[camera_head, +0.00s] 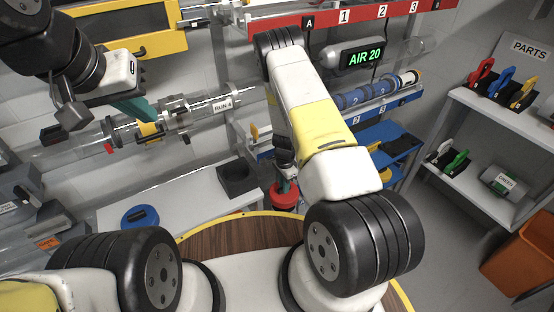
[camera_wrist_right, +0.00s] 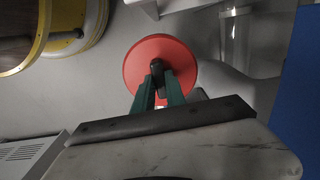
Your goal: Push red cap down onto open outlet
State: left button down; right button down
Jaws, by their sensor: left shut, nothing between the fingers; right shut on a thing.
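The red cap (camera_head: 284,197) is a round red disc with a dark knob. It shows low in the middle of the head view, below my right forearm, and face-on in the right wrist view (camera_wrist_right: 135,68). My right gripper (camera_wrist_right: 161,82) has green fingers shut on the cap's knob. In the head view the arm partly hides this gripper. My left gripper (camera_head: 148,118) is at the upper left, in front of the clear tube, shut and empty. I cannot make out the open outlet; the cap covers what lies behind it in the wrist view.
A clear tube labelled RUN 4 (camera_head: 207,112) runs along the wall. A blue cap (camera_head: 140,217) and a dark square holder (camera_head: 238,179) are on the white bench. A clear upright cylinder (camera_wrist_right: 236,40) stands right of the red cap. A blue surface (camera_wrist_right: 303,95) is at the right edge.

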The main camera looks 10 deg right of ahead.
jog(key=shift+f, duration=3.85)
jog(key=shift+f, duration=0.15)
jog(key=c, duration=1.3)
grip_release()
jog(key=shift+r, duration=3.9)
